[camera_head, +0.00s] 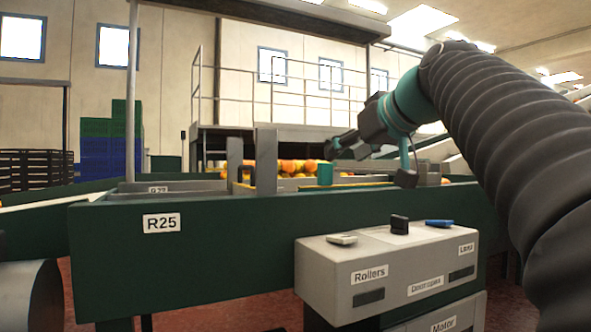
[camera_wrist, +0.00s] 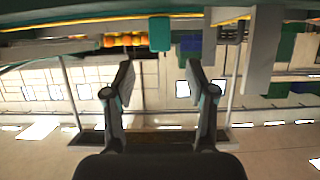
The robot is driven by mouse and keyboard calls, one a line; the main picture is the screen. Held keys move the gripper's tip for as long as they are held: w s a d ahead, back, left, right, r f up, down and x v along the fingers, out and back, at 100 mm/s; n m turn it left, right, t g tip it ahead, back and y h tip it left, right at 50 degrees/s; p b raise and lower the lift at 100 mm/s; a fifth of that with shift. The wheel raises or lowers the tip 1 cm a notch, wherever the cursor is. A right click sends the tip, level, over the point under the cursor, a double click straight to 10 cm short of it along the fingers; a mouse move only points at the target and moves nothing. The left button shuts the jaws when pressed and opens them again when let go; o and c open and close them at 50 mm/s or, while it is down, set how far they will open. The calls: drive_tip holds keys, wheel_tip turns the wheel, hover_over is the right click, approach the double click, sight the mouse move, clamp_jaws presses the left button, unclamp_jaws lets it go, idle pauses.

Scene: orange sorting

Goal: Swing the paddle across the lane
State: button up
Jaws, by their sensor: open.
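My gripper (camera_head: 340,147) is open and empty, held level above the green conveyor (camera_head: 240,215). In the wrist view, which looks upside down, its two fingers (camera_wrist: 160,75) stand apart with nothing between them. A small teal block (camera_head: 325,174) stands at the lane just below the gripper; it also shows beyond the fingers in the wrist view (camera_wrist: 159,34), apart from them. A tall grey upright plate (camera_head: 266,160) stands left of the block. I cannot tell for certain which of these is the paddle. Oranges (camera_head: 290,166) lie behind them, partly hidden.
A grey control box (camera_head: 385,265) with labels including "Rollers" stands out from the conveyor's front. A sign "R25" (camera_head: 161,223) marks the side wall. A railed platform (camera_head: 290,90) stands behind, with stacked green and blue crates (camera_head: 110,148) at the left.

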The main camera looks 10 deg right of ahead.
sight(327, 167)
drive_tip(key=x, duration=0.8)
drive_tip(key=shift+w+a+f, duration=0.1)
drive_tip(key=shift+w+f, duration=0.1)
drive_tip(key=shift+w, duration=0.1)
clamp_jaws()
